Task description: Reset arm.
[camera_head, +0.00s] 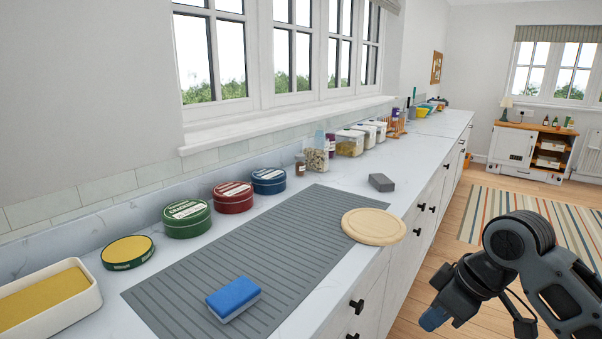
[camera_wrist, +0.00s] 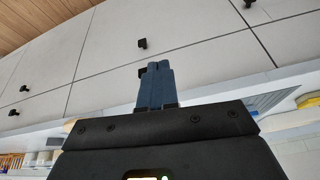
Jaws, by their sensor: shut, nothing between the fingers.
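My arm is bent at the right of the head view, out in front of the counter's drawers and clear of the worktop. My gripper (camera_head: 434,319) hangs low at its end, with blue fingertips. In the wrist view the two blue fingers (camera_wrist: 155,84) lie together, shut and empty. Behind them are the pale cabinet fronts (camera_wrist: 210,45) with black knobs.
The counter holds a ribbed grey mat (camera_head: 230,255) with a blue sponge (camera_head: 233,298) and a round wooden board (camera_head: 373,226). Several round tins, such as the green one (camera_head: 187,219), and clear tubs stand behind. The floor (camera_head: 445,285) beside the drawers is free.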

